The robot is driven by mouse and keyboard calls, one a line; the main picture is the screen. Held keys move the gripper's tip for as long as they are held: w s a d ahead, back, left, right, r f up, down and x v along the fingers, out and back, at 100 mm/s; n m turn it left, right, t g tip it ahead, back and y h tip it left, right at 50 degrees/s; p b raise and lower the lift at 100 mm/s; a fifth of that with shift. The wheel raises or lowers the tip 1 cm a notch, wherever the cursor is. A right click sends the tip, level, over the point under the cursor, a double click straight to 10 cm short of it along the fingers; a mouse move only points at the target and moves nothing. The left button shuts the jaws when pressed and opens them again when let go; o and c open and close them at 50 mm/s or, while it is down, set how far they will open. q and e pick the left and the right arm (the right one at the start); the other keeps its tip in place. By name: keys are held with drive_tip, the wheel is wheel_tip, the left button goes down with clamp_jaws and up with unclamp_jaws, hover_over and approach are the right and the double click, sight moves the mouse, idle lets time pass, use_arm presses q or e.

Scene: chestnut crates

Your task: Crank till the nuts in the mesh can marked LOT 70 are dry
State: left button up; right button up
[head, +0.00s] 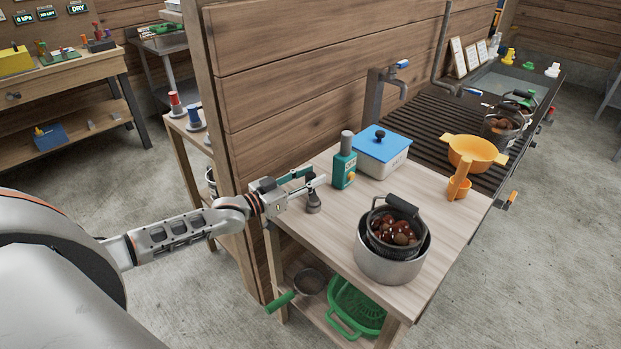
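A dark mesh can (380,240) with a raised black handle holds brown nuts. It sits inside a steel pot (390,268) on the wooden bench (440,245). A second dark mesh can (500,132) with nuts stands on the ribbed drain board at the back right. No LOT marking is readable on either. My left gripper (312,177) is over the bench's left edge, its fingers apart, left of the green bottle-like device (344,170). A small dark upright piece (313,199) stands just below the fingertips; whether they touch it is unclear. No crank is clearly identifiable. My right gripper is out of view.
A tap (385,85) rises behind. A green basket (357,308) and a green-handled sieve (309,282) lie on the shelf below. A DRY sign (78,8) hangs far left.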

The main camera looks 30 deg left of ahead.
use_arm(q)
drive_tip(key=shift+f, duration=0.1)
drive_tip(key=shift+s+a+f, duration=0.1)
drive_tip(key=shift+s+a, duration=0.15)
drive_tip(key=shift+s, duration=0.35)
drive_tip(key=v, duration=1)
drive_tip(key=shift+s+a, duration=0.25)
drive_tip(key=shift+s, duration=0.1)
